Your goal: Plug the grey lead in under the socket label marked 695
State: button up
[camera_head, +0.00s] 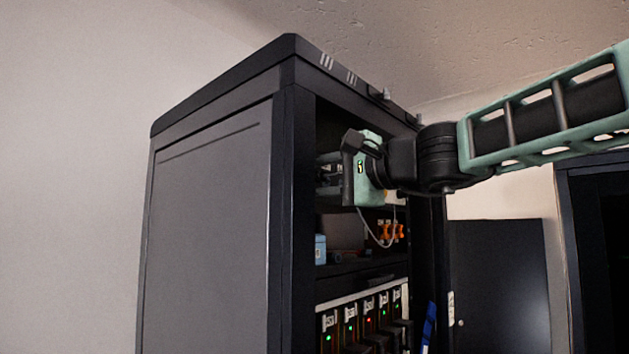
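My gripper (328,175) reaches into the upper part of a dark, open-fronted cabinet (215,220). Its dark fingers point left and are partly hidden by the cabinet's front post and my gripper's own body, so I cannot tell whether they are open or shut. A thin grey lead (375,238) hangs in a loop below my gripper, near some orange parts. Its ends are hidden, and I cannot tell whether it is held. White labels (350,313) stand in a row on the lower units, too small to read surely. No label reading 695 can be made out.
A shelf (360,267) below my gripper holds a small blue-and-white container (320,249) at left. Orange parts (386,231) sit behind the lead. Lower units show green and red lights. A blue object (428,324) is at the cabinet's right side.

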grip_shut()
jog(key=shift+f+n+b, duration=0.1)
jog(key=shift+n+b, duration=3.1)
jog(key=shift+n, duration=0.2)
jog(key=shift+n+b, duration=1.5)
jog(key=shift+n, duration=0.4)
dwell(0.4)
jog(key=shift+n+b, duration=1.35)
jog(key=shift+n, duration=0.35)
